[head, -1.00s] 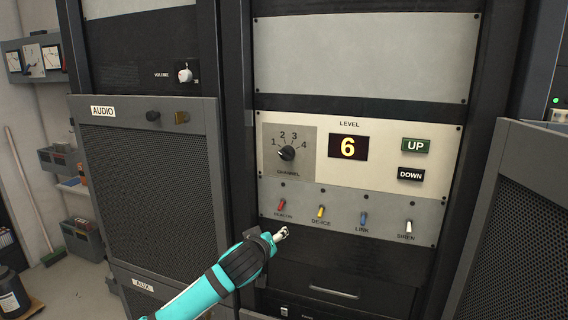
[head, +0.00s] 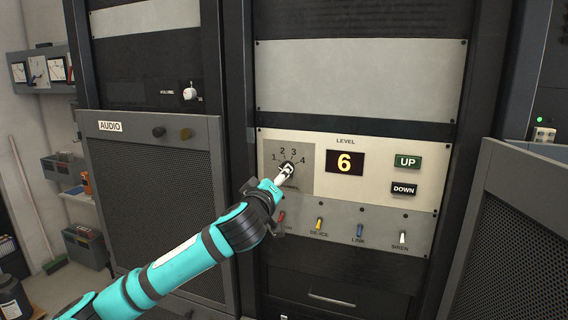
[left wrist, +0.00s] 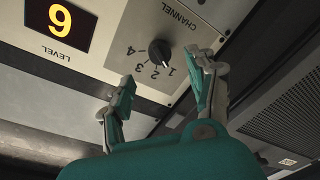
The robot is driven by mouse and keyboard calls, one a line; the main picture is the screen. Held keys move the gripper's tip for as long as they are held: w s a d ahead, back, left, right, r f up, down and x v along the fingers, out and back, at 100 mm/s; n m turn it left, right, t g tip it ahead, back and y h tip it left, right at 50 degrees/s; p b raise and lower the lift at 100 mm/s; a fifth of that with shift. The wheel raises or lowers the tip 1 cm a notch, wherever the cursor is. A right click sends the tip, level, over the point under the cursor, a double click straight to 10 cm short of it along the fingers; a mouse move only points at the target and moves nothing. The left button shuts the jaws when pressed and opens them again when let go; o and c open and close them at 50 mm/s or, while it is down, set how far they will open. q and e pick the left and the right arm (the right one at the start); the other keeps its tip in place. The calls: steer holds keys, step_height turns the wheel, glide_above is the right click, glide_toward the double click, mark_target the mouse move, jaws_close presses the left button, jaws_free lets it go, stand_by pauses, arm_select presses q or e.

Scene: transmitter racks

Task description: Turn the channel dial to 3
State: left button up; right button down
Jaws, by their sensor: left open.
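The channel dial (head: 287,166) is a black round knob on the light upper panel, with the numbers 1 to 4 around it. In the head view my left gripper (head: 284,172) is in front of it and covers much of it. In the left wrist view, which is upside down, the dial (left wrist: 160,53) shows clearly and its white mark points toward the 1. The open fingers of my left gripper (left wrist: 161,68) lie on either side of the dial in the picture, with nothing between them. I cannot tell whether they touch it. My right gripper is not in view.
The level display (head: 345,162) reads 6, with the UP button (head: 407,162) and DOWN button (head: 403,189) to its right. Several coloured toggle switches (head: 360,230) line the grey strip below. A mesh AUDIO door (head: 160,205) stands at left and another mesh panel (head: 510,240) at right.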

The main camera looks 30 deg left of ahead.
arm_select(q)
steer(key=p+x, duration=0.2)
steer(key=x, duration=0.5)
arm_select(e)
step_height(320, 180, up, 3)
arm_select(q)
steer(key=c, duration=1.1)
steer(key=m, duration=0.8)
steer(key=m+t, duration=0.1)
steer(key=m, duration=0.7)
steer(key=shift+f+h, duration=0.2)
steer(key=shift+h, duration=0.2)
steer(key=shift+c, duration=0.2)
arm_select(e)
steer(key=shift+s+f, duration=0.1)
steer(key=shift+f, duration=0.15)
arm_select(q)
steer(key=shift+m, duration=0.5)
steer(key=o, duration=1.1)
